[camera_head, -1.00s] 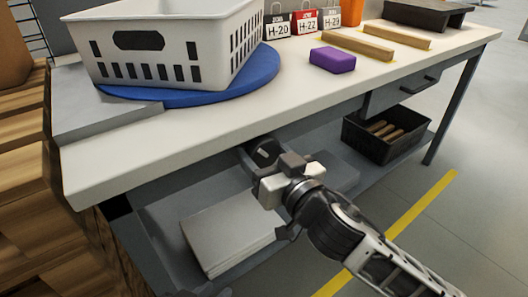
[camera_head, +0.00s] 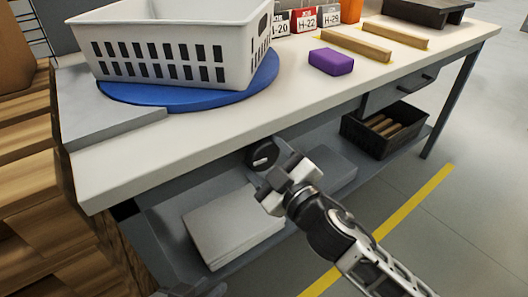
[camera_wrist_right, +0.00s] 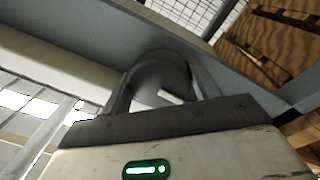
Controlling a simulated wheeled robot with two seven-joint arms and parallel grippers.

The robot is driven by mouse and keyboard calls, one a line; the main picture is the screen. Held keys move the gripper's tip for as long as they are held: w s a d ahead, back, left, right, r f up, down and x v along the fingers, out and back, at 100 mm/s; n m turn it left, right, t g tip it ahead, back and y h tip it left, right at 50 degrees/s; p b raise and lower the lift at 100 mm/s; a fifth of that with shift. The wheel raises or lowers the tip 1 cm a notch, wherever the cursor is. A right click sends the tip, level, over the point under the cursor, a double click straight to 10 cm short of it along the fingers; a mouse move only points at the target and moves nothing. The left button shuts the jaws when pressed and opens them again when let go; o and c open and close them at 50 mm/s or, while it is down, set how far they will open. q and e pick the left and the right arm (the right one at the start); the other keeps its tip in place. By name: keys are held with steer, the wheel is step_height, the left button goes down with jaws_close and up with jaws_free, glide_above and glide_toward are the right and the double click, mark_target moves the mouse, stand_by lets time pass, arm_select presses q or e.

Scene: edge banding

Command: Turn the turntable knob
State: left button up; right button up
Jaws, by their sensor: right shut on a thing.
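A dark round knob (camera_head: 263,156) with a white mark sits under the front edge of the workbench. My right gripper (camera_head: 276,170) is at it; in the right wrist view its two fingers flank the knob (camera_wrist_right: 160,72) closely, shut on it. The blue turntable (camera_head: 195,97) lies on the left part of the bench top. A white slotted basket (camera_head: 165,62) stands upright on it, a long side facing front. A dark grey part at the bottom edge appears to be my left gripper (camera_head: 190,289), mostly cut off; its fingers cannot be made out.
A purple block (camera_head: 331,61), wooden strips (camera_head: 357,47) and job cards (camera_head: 305,20) are on the bench top (camera_head: 215,130). Below are a drawer (camera_head: 400,90), a black bin (camera_head: 385,130) and a shelf with white panels (camera_head: 230,225). Wooden pallets (camera_head: 30,180) stand at the left.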

steer(key=shift+d+n, duration=0.1)
steer(key=shift+n, duration=0.6)
steer(key=o, duration=0.9)
steer(key=shift+w, duration=0.1)
steer(key=shift+o, duration=0.2)
steer(key=shift+r, duration=0.15)
